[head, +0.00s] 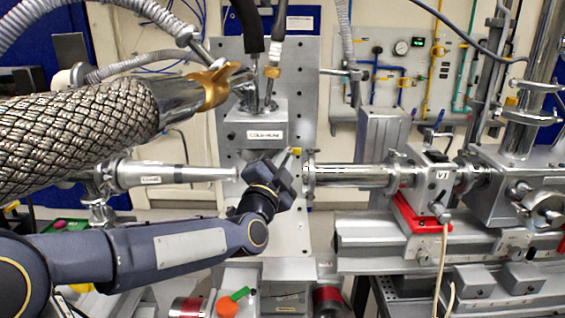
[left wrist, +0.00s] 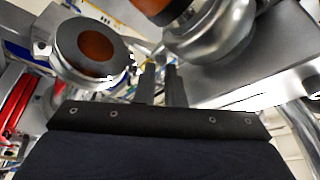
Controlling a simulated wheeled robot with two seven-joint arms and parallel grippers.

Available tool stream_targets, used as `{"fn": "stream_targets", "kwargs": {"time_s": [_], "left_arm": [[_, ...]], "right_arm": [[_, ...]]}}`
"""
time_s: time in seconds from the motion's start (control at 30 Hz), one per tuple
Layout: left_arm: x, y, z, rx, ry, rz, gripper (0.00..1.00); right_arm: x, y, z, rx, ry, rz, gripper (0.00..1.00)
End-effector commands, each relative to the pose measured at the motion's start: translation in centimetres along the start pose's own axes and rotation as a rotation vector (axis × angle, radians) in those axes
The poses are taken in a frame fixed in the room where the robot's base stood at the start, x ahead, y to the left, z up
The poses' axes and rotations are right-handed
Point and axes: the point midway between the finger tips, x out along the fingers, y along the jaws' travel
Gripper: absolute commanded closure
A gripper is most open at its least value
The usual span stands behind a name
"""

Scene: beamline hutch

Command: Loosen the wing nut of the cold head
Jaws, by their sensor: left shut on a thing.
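The cold head (head: 256,122) is a grey metal box with a white label, fixed to a perforated upright plate in the middle of the head view. My right gripper is not in view.
A steel beam pipe (head: 352,175) runs right from near the gripper to a valve labelled V1 (head: 438,177). A thick braided hose (head: 80,130) crosses the left above my arm. In the left wrist view a round flange (left wrist: 68,62) with an orange-brown centre is close by.

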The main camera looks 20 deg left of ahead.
Motion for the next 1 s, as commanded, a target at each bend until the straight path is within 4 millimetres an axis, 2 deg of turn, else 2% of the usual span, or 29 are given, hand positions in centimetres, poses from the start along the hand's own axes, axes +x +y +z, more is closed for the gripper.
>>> {"fn": "stream_targets", "kwargs": {"time_s": [0.27,0.6,1.0], "left_arm": [[-0.1,0.6,0.2,-0.124,0.002,-0.052,1.00],[-0.1,0.8,0.2,-0.390,0.002,-0.162,1.00],[0.1,0.7,0.0,-0.639,0.000,-0.265,1.00]], "right_arm": [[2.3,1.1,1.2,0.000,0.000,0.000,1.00],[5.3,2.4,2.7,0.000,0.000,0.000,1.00],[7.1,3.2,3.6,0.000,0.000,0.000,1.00]]}}
